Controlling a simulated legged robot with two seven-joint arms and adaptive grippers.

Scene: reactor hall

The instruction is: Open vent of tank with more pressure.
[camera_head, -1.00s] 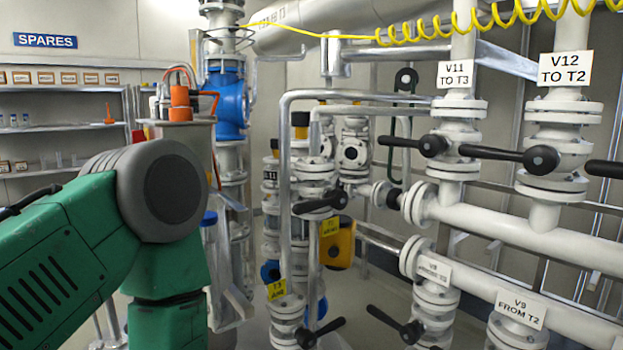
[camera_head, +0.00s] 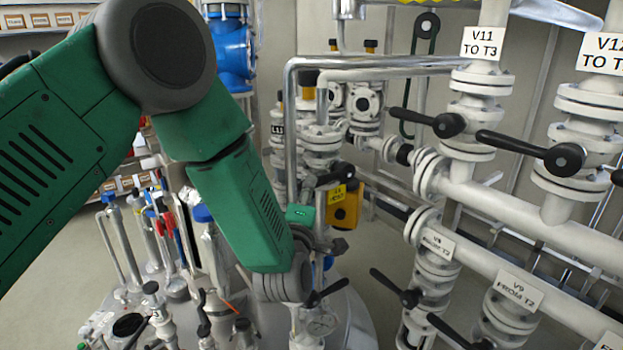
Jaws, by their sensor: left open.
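My left arm comes in from the left. Its gripper (camera_head: 328,240) is small and partly hidden by the wrist, near the pipes at centre; nothing shows held in it. A black lever handle (camera_head: 336,176) sits above this tag, and another black lever (camera_head: 327,292) is below the gripper. Whether the gripper touches a lever, I cannot tell. My right gripper is not in view.
White pipes with black-levered valves fill the right, including one labelled V11 TO T3 (camera_head: 480,46). A yellow box (camera_head: 345,208) hangs behind the gripper. Several small valves and tubes crowd the lower left. A blue pipe fitting (camera_head: 231,56) stands behind my arm. Grey floor (camera_head: 45,285) is free at left.

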